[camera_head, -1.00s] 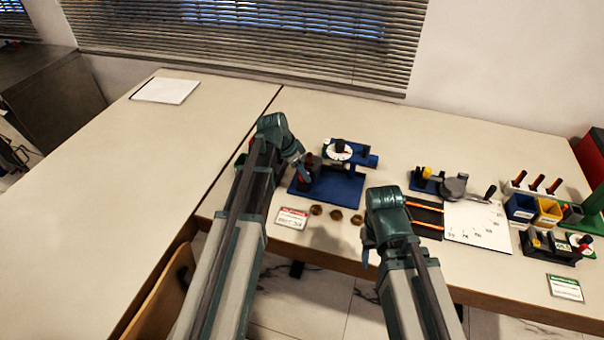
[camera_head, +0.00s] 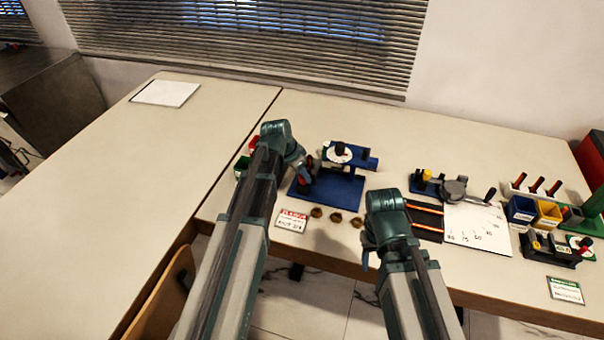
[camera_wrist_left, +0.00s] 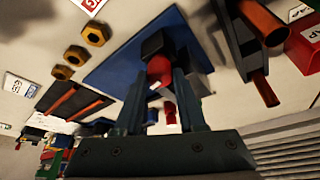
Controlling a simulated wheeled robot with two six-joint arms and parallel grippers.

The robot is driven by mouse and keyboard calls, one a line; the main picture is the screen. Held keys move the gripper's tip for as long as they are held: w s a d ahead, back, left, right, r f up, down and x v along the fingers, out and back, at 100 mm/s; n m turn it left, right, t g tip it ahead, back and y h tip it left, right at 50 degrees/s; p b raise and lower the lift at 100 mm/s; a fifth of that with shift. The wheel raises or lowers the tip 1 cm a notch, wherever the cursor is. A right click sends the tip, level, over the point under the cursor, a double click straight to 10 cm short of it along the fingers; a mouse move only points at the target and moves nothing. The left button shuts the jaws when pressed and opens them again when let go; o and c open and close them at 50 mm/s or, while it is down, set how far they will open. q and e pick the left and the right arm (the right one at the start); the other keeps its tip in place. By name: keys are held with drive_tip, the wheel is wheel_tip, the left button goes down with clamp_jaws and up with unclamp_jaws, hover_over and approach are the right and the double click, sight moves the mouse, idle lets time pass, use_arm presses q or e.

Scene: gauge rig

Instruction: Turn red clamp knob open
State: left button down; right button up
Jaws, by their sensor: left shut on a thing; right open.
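The blue gauge rig (camera_head: 335,190) stands on the bench, with a white round dial (camera_head: 338,152) at its back. The red clamp knob (camera_wrist_left: 160,70) is in the left wrist view, below a dark block. My left gripper (camera_wrist_left: 160,92) is shut on it, with one finger on each side. In the head view my left gripper (camera_head: 306,180) is at the left side of the rig, and its wrist hides most of the knob. My right gripper (camera_head: 368,260) is open and empty, near the bench's front edge and right of the rig.
Several brass nuts (camera_head: 336,217) and a red-and-white card (camera_head: 292,220) lie in front of the rig. A red bin (camera_head: 253,142) is behind my left arm. To the right are a white sheet (camera_head: 480,228), bins and tools. The left table is mostly clear.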

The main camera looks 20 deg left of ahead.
use_arm(q)
drive_tip(key=n+y, duration=0.1)
drive_tip(key=n, duration=0.3)
drive_tip(key=shift+s+d+n+t+y, duration=0.1)
drive_tip(key=shift+d+n+t+y, duration=0.05)
drive_tip(key=shift+n+t+y, duration=0.2)
drive_tip(key=n+y, duration=0.1)
drive_tip(key=n, duration=0.2)
drive_tip(key=shift+d+n+y, duration=0.1)
drive_tip(key=shift+n+y, duration=0.15)
drive_tip(key=shift+n, duration=0.1)
drive_tip(key=n+y, duration=0.1)
drive_tip(key=n, duration=0.3)
drive_tip(key=shift+d, duration=0.1)
drive_tip(key=shift+n+g+y, duration=0.65)
drive_tip(key=shift+n+y, duration=0.05)
drive_tip(key=shift+n, duration=0.8)
drive_tip(key=c, duration=0.8)
unclamp_jaws()
drive_tip(key=shift+o, duration=0.2)
drive_tip(key=shift+r, duration=0.15)
